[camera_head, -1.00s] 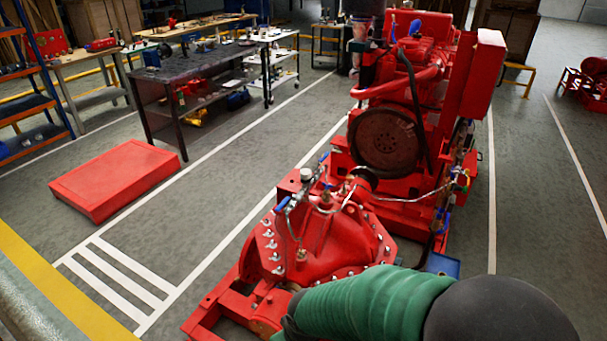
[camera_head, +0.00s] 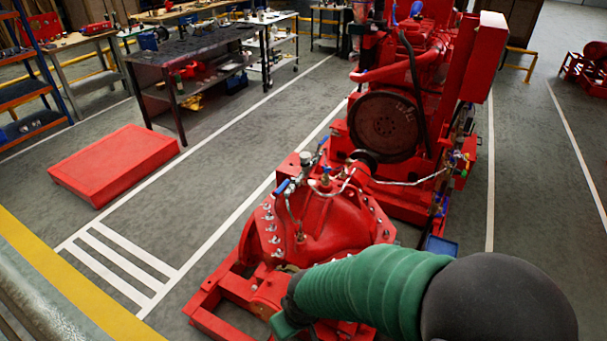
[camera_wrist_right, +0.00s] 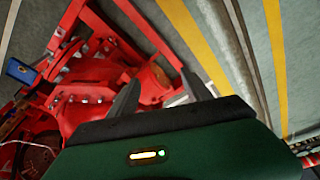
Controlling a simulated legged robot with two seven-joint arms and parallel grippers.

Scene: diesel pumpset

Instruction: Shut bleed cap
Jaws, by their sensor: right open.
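The red pump casing (camera_head: 335,225) carries thin pipes and small fittings on top. A pale round fitting (camera_head: 305,159), a brass fitting (camera_head: 325,180) and a blue-handled valve (camera_head: 283,187) stand there. I cannot tell which part is the bleed cap. My green right arm reaches over the pump's near right side, its green hand (camera_head: 287,323) low over the near end of the frame. In the right wrist view my right gripper (camera_wrist_right: 162,90) is open, with two dark fingers apart and nothing visible between them. The pump casing (camera_wrist_right: 90,85) lies left of the fingers. My left gripper is out of view.
The red engine (camera_head: 400,120) rises behind the pump, with a tall red box (camera_head: 483,60) beside it. A low red platform (camera_head: 115,165) lies on the floor at left. A dark workbench (camera_head: 190,50) stands behind it. Marked floor left of the pump is clear.

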